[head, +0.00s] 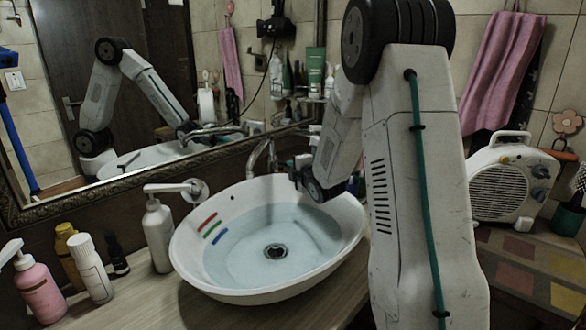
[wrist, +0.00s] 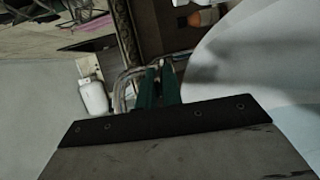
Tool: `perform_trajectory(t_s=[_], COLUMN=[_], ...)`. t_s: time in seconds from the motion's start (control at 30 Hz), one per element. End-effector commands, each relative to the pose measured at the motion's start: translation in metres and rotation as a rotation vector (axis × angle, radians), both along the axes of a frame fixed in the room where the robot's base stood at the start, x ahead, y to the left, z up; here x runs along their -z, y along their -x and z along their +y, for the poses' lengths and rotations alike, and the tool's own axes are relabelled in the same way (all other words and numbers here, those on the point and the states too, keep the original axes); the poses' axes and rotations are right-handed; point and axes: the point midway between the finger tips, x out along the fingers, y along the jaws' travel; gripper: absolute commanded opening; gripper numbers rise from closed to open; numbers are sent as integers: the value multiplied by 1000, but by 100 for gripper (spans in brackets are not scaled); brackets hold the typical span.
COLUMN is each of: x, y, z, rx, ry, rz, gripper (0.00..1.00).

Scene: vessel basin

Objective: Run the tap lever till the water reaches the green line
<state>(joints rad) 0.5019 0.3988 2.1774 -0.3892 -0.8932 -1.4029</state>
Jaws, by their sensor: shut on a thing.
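The white oval basin (head: 185,262) holds clear water (head: 260,245) over a dark drain. On its inner left wall are a red line (head: 207,219), the green line (head: 212,227) and a blue line (head: 219,237). The water's edge lies by the blue line, below the green one. The chrome tap (head: 262,152) stands behind the basin and shows in the wrist view (wrist: 121,90). My gripper (wrist: 158,82), with teal fingers, is shut at the tap on the lever, which the fingers mostly hide. I cannot make out a water stream.
A white bottle (head: 157,232) stands left of the basin, with a pink pump bottle (head: 40,292) and a white-capped bottle (head: 91,270) farther left. A white fan heater (head: 505,185) stands at right. A framed mirror (head: 120,175) is behind.

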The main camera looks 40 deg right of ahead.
Motion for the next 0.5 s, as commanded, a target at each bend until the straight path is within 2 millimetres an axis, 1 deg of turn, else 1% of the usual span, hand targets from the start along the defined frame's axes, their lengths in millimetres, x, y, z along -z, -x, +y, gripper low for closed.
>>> perform_trajectory(t_s=[0.03,0.1,0.33,0.37,0.5], x=[-10,-17,-17,-17,-15], y=[-3,-5,-6,-6,-5], z=[-1,0,0,0,-1], rx=[-1,-2,-2,-2,-1], ry=[6,8,8,8,6], rz=[-21,-25,-25,-25,-19], gripper=[0,0,0,16,16])
